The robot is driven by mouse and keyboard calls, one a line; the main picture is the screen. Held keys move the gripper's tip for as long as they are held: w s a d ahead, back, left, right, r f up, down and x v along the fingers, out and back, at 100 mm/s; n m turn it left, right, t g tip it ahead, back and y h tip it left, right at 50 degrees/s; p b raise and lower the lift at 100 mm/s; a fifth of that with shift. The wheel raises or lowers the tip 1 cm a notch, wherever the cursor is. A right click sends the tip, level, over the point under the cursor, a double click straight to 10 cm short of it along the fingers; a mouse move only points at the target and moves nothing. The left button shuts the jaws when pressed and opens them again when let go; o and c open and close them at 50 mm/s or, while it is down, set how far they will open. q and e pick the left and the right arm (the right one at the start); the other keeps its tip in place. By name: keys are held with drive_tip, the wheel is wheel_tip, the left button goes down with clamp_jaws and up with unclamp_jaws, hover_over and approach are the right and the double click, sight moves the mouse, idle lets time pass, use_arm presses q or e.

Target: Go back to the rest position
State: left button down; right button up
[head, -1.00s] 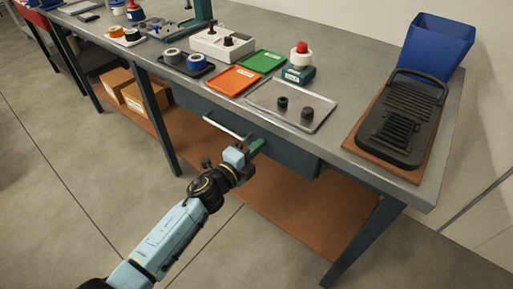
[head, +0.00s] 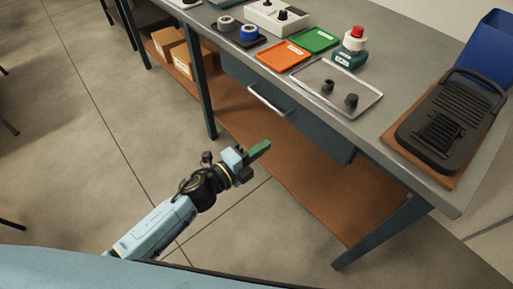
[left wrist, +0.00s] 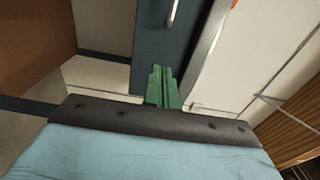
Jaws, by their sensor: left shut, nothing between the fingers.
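My left gripper (head: 259,149) is in the head view, its green fingers shut with nothing between them. It is in the air in front of the workbench, apart from the drawer (head: 300,115) and its handle (head: 269,101). In the left wrist view the green fingers (left wrist: 162,88) are together, with the dark drawer front (left wrist: 160,35) and part of the handle (left wrist: 172,12) beyond them. The drawer sits under the bench top. My right gripper is in neither view.
The grey bench top (head: 400,70) holds an orange tray (head: 284,57), a green tray (head: 314,39), a metal tray (head: 352,107) with two dark parts, a red-capped bottle (head: 353,40) and a black device (head: 445,125). Boxes (head: 186,60) stand on the lower shelf (head: 280,165). Floor in front is clear.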

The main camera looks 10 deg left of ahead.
use_arm(q)
drive_tip(key=shift+s+a, duration=0.45)
drive_tip(key=shift+s, duration=0.1)
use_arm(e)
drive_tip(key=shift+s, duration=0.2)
use_arm(q)
drive_tip(key=shift+f, duration=0.1)
